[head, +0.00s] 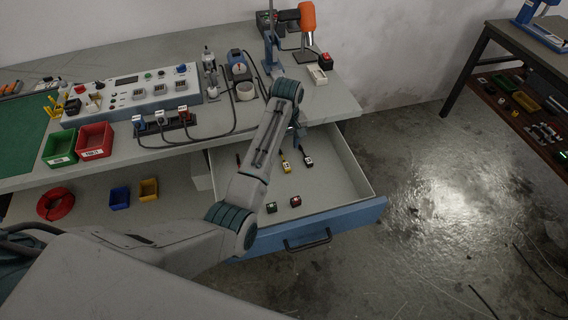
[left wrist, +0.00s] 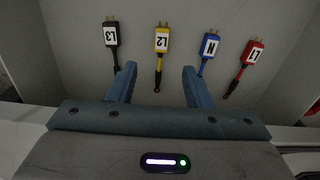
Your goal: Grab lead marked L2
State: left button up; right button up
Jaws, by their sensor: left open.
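The yellow lead marked L2 (left wrist: 161,42) lies in the open drawer, and it also shows in the head view (head: 285,164). In the left wrist view its plug is just beyond my left gripper (left wrist: 158,78), and its thin tail runs down between the open fingers without visible contact. The black lead L3 (left wrist: 111,36) lies to its left. The blue lead N (left wrist: 209,46) and the red lead L1 (left wrist: 250,54) lie to its right. In the head view my left gripper (head: 299,131) is over the drawer's back, partly hidden by the wrist. My right gripper is not shown.
The drawer (head: 345,190) is pulled out, with two small dark blocks (head: 295,201) near its front. The workbench (head: 325,100) overhangs its back and carries a power supply (head: 130,95), red bin (head: 94,140) and green bin (head: 60,148). Open floor lies to the right.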

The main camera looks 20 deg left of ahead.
aim_at(285, 163)
pick_arm(q)
jog(key=shift+s+d+f, duration=0.1)
jog(key=shift+s+f, duration=0.1)
jog(key=shift+f, duration=1)
jog(key=shift+w+a+f+p, duration=0.15)
jog(key=shift+f+p, duration=0.1)
jog(key=shift+f, duration=1.35)
jog(key=shift+w+a+f+p, duration=0.1)
jog(key=shift+f+p, duration=0.15)
jog(key=shift+f, duration=1.3)
grip_shut()
